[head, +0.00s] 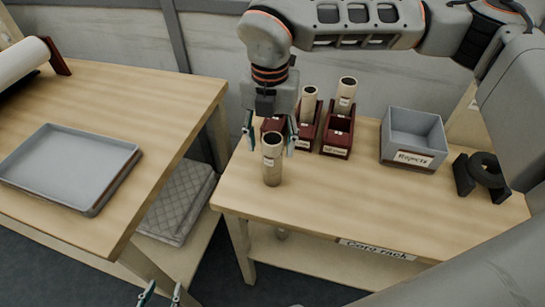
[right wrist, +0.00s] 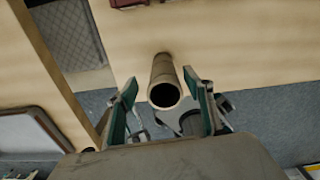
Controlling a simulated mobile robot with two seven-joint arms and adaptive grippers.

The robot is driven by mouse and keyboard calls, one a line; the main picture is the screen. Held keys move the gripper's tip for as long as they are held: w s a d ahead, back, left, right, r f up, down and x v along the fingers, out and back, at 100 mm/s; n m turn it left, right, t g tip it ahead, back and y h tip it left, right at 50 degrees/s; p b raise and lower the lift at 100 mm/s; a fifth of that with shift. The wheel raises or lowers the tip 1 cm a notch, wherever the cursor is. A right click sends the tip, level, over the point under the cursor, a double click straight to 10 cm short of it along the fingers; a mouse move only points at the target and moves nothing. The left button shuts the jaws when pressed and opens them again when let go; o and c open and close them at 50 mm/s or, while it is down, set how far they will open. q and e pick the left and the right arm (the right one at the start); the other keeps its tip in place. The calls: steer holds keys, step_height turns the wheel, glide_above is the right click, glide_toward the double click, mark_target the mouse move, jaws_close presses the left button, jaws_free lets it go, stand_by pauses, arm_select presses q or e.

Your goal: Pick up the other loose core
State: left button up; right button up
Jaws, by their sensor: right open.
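A loose beige core (head: 272,160) stands upright on the right-hand table, near its left end. My right gripper (head: 270,138) is above it, pointing down, with its fingers on either side of the core's top. In the right wrist view the core (right wrist: 163,85) shows its open dark end between the two fingers, with gaps on both sides. The right gripper is open and holds nothing. Only the fingertips of my left gripper (head: 161,292) show at the bottom edge of the head view; they are apart with nothing visible between them.
Dark red holders (head: 337,139) stand behind the core; two hold upright cores (head: 309,103). A grey Rejects box (head: 412,135) and a black ring stand (head: 483,178) are to the right. A grey tray (head: 68,168) lies on the left table. The table's front middle is clear.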

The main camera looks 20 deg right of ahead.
mark_target(272, 162)
steer(key=f, duration=0.6)
steer(key=shift+s+d, duration=0.1)
steer(key=shift+s, duration=0.25)
steer(key=c, duration=1.2)
